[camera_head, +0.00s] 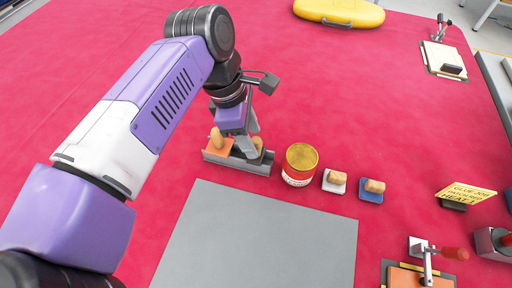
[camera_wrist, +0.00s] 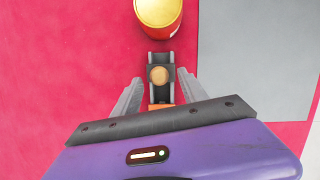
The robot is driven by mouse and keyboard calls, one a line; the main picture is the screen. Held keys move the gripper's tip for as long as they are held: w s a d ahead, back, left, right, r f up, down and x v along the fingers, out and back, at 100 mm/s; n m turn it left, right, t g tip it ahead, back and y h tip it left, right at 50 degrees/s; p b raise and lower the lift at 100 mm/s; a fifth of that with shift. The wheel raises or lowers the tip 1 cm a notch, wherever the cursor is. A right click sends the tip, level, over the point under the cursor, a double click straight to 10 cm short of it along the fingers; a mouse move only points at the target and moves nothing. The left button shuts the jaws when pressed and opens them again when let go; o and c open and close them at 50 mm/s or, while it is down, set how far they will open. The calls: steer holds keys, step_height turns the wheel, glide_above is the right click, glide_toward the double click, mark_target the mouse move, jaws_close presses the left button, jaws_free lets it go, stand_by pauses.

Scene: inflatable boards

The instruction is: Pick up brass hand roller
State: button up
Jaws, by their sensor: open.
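A grey rack (camera_head: 238,163) lies on the red surface, holding tools with wooden handles. An upright tan handle (camera_head: 217,138) stands on an orange block at its left end. Another tan handle (camera_head: 258,146) shows at its right end, partly behind my gripper (camera_head: 246,147). In the wrist view, a round wooden knob (camera_wrist: 159,75) on a dark block sits in the rack's channel, between and slightly ahead of my gripper's (camera_wrist: 159,90) open, empty fingers. An orange edge (camera_wrist: 161,106) shows nearer my palm. I cannot tell which tool is the brass hand roller; no brass roller barrel shows clearly.
A red-and-yellow can (camera_head: 300,166) stands just right of the rack. Two small blocks with tan handles, one white (camera_head: 334,187) and one blue (camera_head: 371,196), lie farther right. A flat grey sheet (camera_head: 255,240) lies in front. The red surface (camera_head: 110,50) is clear at left.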

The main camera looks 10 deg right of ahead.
steer(key=x, duration=0.4)
steer(key=shift+b, duration=0.4)
steer(key=shift+c, duration=0.2)
jaws_close()
steer(key=shift+r, duration=0.1)
step_height(320, 180, up, 10)
steer(key=p, duration=0.4)
